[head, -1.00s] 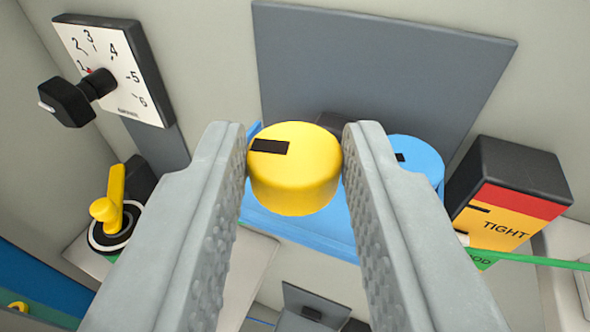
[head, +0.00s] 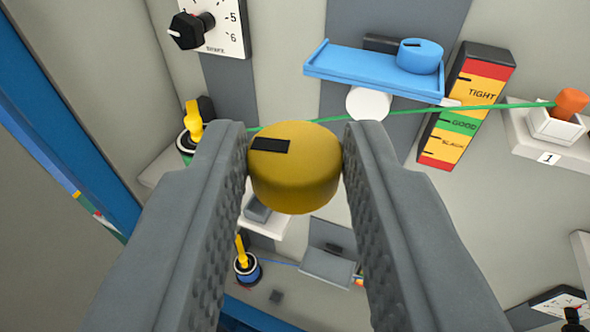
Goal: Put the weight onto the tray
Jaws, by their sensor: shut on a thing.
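A yellow round weight (head: 294,170) with a black slot mark is held between the two fingers of my gripper (head: 294,168), which is shut on it. The blue tray (head: 345,78) is on the wall panel above and beyond the weight in the picture, apart from it. A blue round weight (head: 420,57) sits at the tray's right end; the tray's left part is bare.
A green cable (head: 480,107) runs below the tray, past a white roller (head: 368,103), to an orange peg (head: 571,103). A TIGHT/GOOD/SLACK gauge (head: 466,105) stands right of the tray. A dial with a black knob (head: 192,31) and a yellow lever (head: 194,120) are at left.

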